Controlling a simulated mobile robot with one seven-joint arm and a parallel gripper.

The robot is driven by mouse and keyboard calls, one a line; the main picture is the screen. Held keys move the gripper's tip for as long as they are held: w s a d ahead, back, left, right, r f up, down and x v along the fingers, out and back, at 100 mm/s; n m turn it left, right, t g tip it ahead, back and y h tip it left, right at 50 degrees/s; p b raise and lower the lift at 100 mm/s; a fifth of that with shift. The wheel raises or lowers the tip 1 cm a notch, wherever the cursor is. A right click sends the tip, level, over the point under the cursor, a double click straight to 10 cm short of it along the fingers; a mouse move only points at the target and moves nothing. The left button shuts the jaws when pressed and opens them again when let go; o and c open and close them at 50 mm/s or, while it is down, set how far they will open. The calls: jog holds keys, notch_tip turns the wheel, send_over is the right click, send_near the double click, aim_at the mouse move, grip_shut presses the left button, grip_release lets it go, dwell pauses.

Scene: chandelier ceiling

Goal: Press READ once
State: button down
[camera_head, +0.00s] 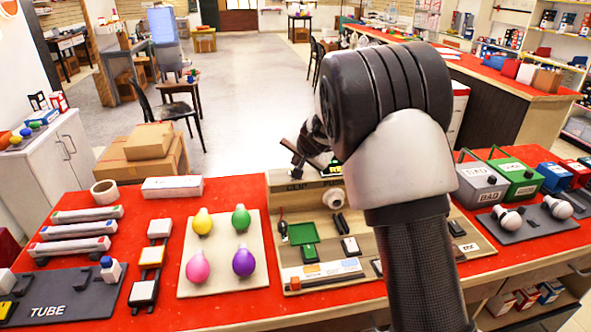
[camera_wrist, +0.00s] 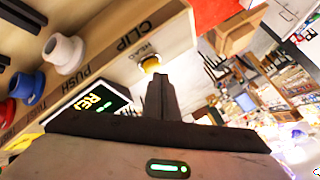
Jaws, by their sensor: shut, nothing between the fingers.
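A wooden panel (camera_head: 375,262) stands on the red table with "CLIP" and "PUSH" lettering. In the wrist view the panel (camera_wrist: 165,32) is tilted. A black box (camera_wrist: 88,112) shows yellow letters "REA" and green marks; my gripper hides part of it. In the head view, the box (camera_head: 335,169) shows as a small green-lit sign, partly hidden by my arm. In the head view my gripper (camera_head: 303,160) is at the panel's top edge.
White (camera_wrist: 63,52), blue (camera_wrist: 27,85) and red (camera_wrist: 6,112) knobs line the panel in the wrist view. On the table are a board with coloured bulbs (camera_head: 222,282), a tube rack (camera_head: 75,300) and grey, green and blue boxes at right. A cardboard box (camera_head: 140,160) is behind.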

jog(key=shift+f+b, duration=0.4)
jog(key=shift+r, duration=0.1)
dwell(0.5)
jog(key=shift+r+p, duration=0.75)
jog(key=shift+p, duration=0.05)
jog(key=shift+r+p, duration=2.1)
jog(key=shift+r, duration=0.4)
